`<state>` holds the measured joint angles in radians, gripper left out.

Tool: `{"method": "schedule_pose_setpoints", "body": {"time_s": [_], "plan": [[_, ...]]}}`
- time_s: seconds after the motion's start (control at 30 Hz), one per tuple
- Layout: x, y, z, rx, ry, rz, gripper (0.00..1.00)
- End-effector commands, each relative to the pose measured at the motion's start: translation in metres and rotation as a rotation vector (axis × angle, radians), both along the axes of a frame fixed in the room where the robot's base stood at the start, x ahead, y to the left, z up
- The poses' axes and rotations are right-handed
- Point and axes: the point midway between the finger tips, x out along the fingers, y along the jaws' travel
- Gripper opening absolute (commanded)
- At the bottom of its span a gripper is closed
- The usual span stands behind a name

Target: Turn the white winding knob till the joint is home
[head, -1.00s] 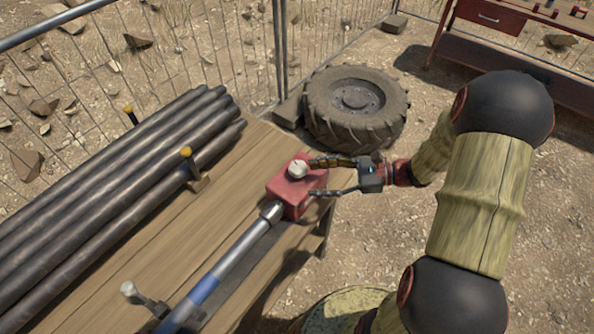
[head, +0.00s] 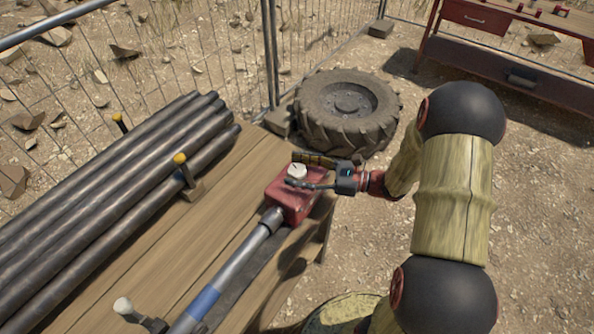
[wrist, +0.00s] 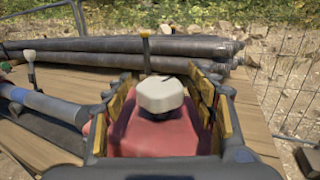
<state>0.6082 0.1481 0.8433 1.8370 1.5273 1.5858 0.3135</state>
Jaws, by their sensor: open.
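The white winding knob (head: 297,171) sits on top of a red housing (head: 290,205) near the bench's right edge. In the wrist view the knob (wrist: 160,95) stands upright between the fingers, above the red housing (wrist: 150,135). My gripper (head: 312,171) is open, with one finger on each side of the knob. In the wrist view a gap shows between the knob and each finger of my gripper (wrist: 160,105). A grey pipe with a blue band (head: 203,302) runs from the red housing toward the front left. The inside of the joint is hidden.
Several dark pipes (head: 110,200) lie on the wooden bench (head: 200,240) at the left, beside yellow-topped posts (head: 180,158). A white-topped lever (head: 123,306) stands at the front. A tyre (head: 347,110) and wire fence (head: 180,60) stand behind. A red workbench (head: 490,40) is far right.

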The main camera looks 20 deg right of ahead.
Motion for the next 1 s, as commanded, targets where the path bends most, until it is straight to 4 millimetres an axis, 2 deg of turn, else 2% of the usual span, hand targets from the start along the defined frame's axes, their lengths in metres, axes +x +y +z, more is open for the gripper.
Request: {"method": "schedule_pose_setpoints", "body": {"time_s": [0.27,1.0], "plan": [[0.0007,0.0011,0.0002,-0.001,0.001,0.000,0.57],[0.0006,0.0011,0.0000,-0.001,0.001,0.000,0.15]]}}
